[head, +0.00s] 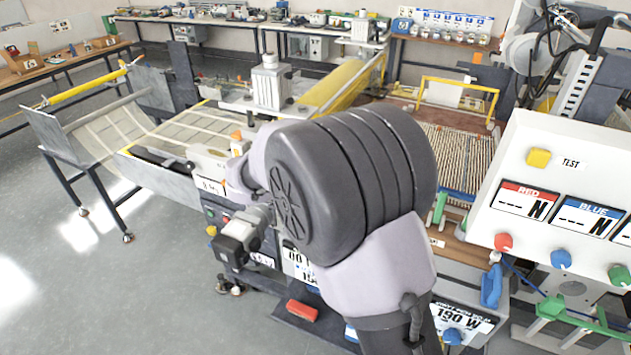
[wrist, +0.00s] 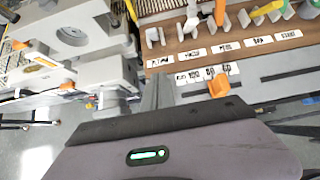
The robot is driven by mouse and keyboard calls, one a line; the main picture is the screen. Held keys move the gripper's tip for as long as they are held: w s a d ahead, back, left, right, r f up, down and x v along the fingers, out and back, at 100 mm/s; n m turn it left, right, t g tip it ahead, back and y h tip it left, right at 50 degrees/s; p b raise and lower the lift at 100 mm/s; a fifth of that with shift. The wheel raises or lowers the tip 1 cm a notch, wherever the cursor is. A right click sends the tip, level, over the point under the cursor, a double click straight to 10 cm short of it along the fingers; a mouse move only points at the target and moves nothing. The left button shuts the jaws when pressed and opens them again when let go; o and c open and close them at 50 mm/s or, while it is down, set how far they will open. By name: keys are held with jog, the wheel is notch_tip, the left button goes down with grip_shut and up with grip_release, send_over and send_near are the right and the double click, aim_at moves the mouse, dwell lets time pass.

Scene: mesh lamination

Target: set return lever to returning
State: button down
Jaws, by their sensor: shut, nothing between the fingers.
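In the wrist view, an orange knob (wrist: 220,85) sits by a slot in a grey panel, beside small white label cards. Another orange handle (wrist: 19,45) shows at the far left. The label text is too small to read, so I cannot tell which of these, if either, is the return lever. My gripper (wrist: 161,80) is shut and empty. Its narrow fingers point away from the camera, left of the orange knob and apart from it in the picture. In the head view, my own arm covers much of the machine's middle, and the fingertips cannot be made out.
A brown board (wrist: 190,45) with labelled tools lies beyond the fingers. Grey machine blocks (wrist: 75,30) stand close at left. In the head view, a white control panel (head: 560,190) with coloured knobs stands at right. Open floor (head: 90,270) lies at left.

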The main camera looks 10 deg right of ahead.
jog(key=b+x, duration=0.2)
jog(key=x, duration=0.7)
jog(key=shift+f, duration=0.2)
jog(key=w+d, duration=0.1)
jog(key=w+d+r, duration=0.1)
jog(key=w, duration=0.1)
jog(key=shift+w+d+r, duration=0.25)
jog(key=shift+w+r, duration=0.05)
jog(key=shift+r+p, duration=0.15)
jog(key=shift+p, duration=0.35)
